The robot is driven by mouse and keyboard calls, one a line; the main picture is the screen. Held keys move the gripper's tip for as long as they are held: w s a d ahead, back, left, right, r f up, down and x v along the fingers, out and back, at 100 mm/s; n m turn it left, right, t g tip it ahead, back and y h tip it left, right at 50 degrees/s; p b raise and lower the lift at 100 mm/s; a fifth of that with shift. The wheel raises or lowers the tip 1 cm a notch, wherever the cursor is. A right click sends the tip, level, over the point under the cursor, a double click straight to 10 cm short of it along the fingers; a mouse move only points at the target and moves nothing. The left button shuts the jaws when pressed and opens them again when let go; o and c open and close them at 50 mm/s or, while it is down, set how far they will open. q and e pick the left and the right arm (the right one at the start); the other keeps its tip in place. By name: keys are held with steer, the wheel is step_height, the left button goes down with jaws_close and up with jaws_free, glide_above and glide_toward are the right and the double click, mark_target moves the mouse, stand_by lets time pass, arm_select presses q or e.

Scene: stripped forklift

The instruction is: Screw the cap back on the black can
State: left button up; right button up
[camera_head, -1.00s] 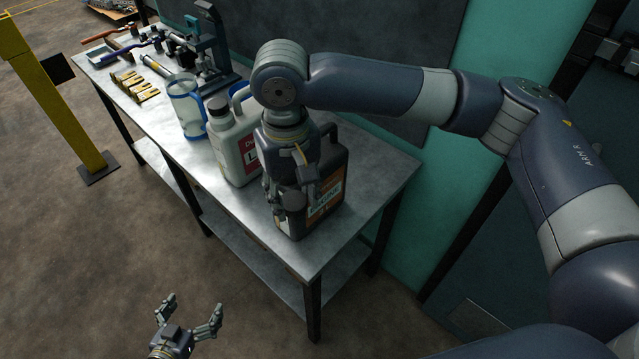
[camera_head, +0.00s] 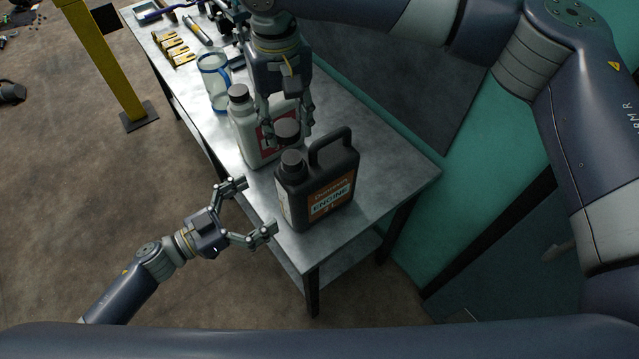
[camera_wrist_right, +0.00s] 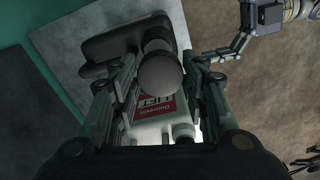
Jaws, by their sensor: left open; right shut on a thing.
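The black can (camera_head: 325,190) with an orange "ENGINE" label stands upright on the table's near corner, handle to the right. Its dark neck (camera_head: 292,160) points up at the upper left. My right gripper (camera_head: 288,138) is shut on the dark round cap (camera_head: 286,128), just above and behind the neck, apart from it in the head view. In the right wrist view the cap (camera_wrist_right: 160,72) sits between the fingers and partly hides the can (camera_wrist_right: 112,46). My left gripper (camera_head: 256,207) is open and empty, left of the can, its fingers facing it.
The metal table (camera_head: 400,172) has free room right of the can. A white bottle with a red label (camera_head: 245,130) stands close behind the can. A clear blue-rimmed jug (camera_head: 214,85) and several tools are farther back. A yellow post (camera_head: 105,60) stands at left.

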arm_select(q)
steer(key=x, duration=1.2)
steer(key=shift+w, duration=0.15)
arm_select(e)
steer(key=shift+w+d, duration=0.1)
steer(key=shift+d, duration=0.05)
arm_select(q)
steer(key=shift+c, duration=0.6)
steer(key=c, duration=1.5)
steer(key=shift+o, duration=0.2)
arm_select(e)
glide_above(294, 155)
steer(key=shift+f, duration=2.5)
